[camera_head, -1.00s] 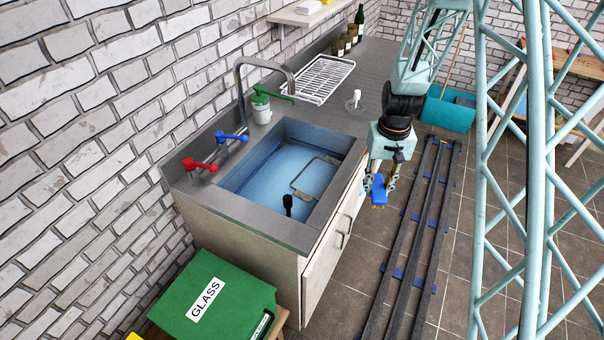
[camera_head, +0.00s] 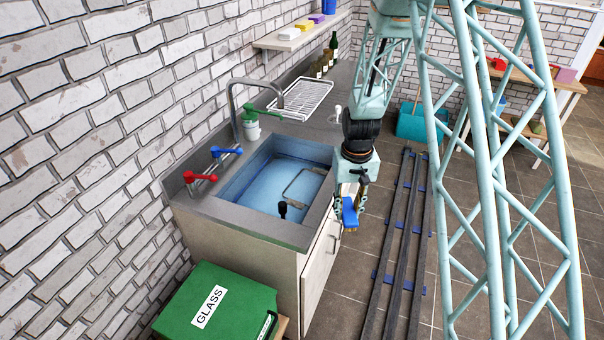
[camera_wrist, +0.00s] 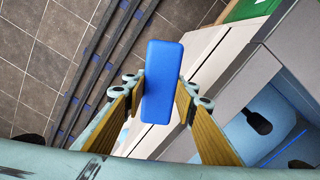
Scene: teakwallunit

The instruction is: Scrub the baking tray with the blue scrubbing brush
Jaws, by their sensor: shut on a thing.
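My gripper (camera_head: 350,204) is shut on the blue scrubbing brush (camera_head: 349,214). It holds the brush in the air at the right edge of the sink, in front of the cabinet face. In the wrist view the brush's blue back (camera_wrist: 162,82) sits between the two fingers. A blue sink (camera_head: 255,196) is set in the steel counter. A thin wire-like outline (camera_head: 303,181) shows inside the basin; I cannot tell whether it belongs to a baking tray. No baking tray can be clearly made out.
The tall faucet (camera_head: 233,105), red tap (camera_head: 199,177) and blue tap (camera_head: 226,151) line the wall side. A white drying rack (camera_head: 301,99) is behind. A green GLASS box (camera_head: 240,300) stands in front. Floor rails (camera_head: 400,230) run at right.

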